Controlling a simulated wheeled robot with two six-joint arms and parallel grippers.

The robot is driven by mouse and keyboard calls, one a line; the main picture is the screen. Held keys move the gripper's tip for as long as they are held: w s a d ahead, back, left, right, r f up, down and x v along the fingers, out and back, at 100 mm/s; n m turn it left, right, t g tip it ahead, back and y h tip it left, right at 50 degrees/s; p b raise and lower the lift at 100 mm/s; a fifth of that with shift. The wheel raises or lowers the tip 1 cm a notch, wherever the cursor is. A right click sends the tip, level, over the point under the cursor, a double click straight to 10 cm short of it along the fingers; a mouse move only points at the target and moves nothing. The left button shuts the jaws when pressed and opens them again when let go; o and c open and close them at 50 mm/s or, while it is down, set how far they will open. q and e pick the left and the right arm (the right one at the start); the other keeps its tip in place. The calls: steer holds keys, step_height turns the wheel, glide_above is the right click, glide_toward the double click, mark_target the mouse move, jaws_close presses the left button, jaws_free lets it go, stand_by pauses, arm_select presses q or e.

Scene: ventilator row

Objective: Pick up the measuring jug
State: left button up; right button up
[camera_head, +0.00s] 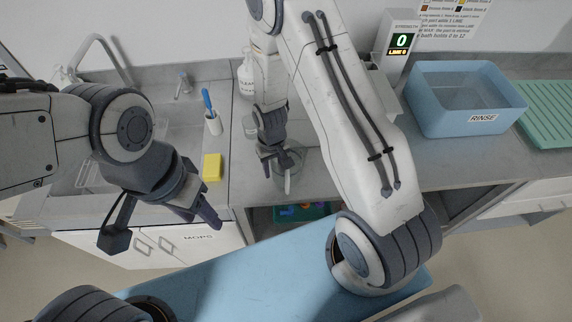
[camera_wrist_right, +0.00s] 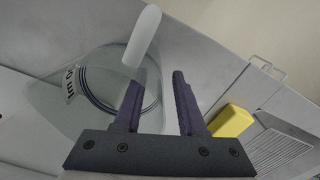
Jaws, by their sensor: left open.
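The measuring jug (camera_head: 294,160) is clear and stands on the grey counter, partly hidden behind my right gripper in the head view. In the right wrist view the jug (camera_wrist_right: 92,100) shows its round rim or base rings and dark print on its side. A pale, rounded upright bar (camera_wrist_right: 143,38), which looks like its handle, rises just beyond the left fingertip. My right gripper (camera_head: 276,158) is at the jug with its fingers apart; in the wrist view the gap between the fingers (camera_wrist_right: 157,82) looks empty. My left gripper (camera_head: 210,212) is open and empty, in front of the sink counter.
The blue rinse tub (camera_head: 470,122) and green rack (camera_head: 548,108) are at right. A coloured tray (camera_head: 318,211) sits below the counter.

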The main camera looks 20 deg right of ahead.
steer(key=shift+f, duration=0.65)
jaws_close()
stand_by(0.9)
